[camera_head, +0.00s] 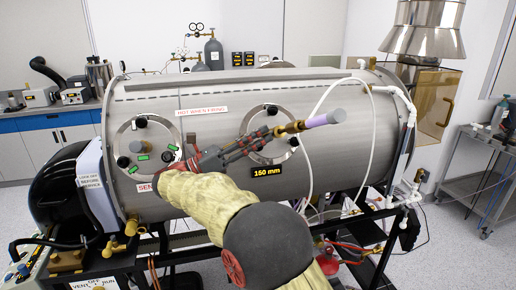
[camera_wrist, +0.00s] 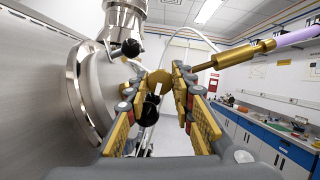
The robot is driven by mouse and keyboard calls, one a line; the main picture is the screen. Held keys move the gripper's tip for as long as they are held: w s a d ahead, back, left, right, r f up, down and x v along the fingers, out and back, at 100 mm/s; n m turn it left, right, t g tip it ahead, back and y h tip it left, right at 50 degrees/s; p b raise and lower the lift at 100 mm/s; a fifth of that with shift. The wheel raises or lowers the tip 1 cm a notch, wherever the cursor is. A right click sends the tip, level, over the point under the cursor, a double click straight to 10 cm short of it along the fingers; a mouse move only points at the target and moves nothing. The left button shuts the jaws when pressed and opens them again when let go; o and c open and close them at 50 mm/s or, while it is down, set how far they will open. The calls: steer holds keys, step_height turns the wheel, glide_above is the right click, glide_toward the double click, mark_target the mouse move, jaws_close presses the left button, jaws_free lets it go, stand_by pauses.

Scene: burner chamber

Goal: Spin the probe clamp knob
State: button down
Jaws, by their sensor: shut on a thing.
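The brass probe clamp knob (camera_wrist: 158,80) sits between my two fingertips in the wrist view. My gripper (camera_wrist: 160,88) is shut on it, with a padded yellow finger on each side. In the head view my gripper (camera_head: 272,133) reaches across the front of the right-hand round port (camera_head: 256,116). The brass probe body (camera_wrist: 235,55) runs up and right from the knob to a pale purple rod (camera_wrist: 298,36). In the head view the brass part (camera_head: 290,127) shows just beyond my fingers, with the grey-lilac rod tip (camera_head: 325,119) pointing right. My fingers partly hide the knob.
The steel chamber (camera_head: 220,100) fills the space behind. A white hose (camera_head: 313,130) hangs close to the rod. A second port (camera_head: 146,146) is at left.

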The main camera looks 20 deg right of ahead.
steer(key=shift+b, duration=0.35)
steer(key=c, duration=1.5)
jaws_free()
steer(key=shift+w+r+n+p, duration=0.15)
steer(key=shift+r+n+p, duration=0.2)
steer(key=shift+p, duration=2.2)
steer(key=n+t+p, duration=0.1)
steer(key=p, duration=0.5)
steer(key=n+p, duration=0.2)
steer(key=p, duration=0.4)
steer(key=shift+f+n+t+y, duration=0.2)
steer(key=shift+n+t+y, duration=0.05)
steer(key=shift+t+y, duration=0.15)
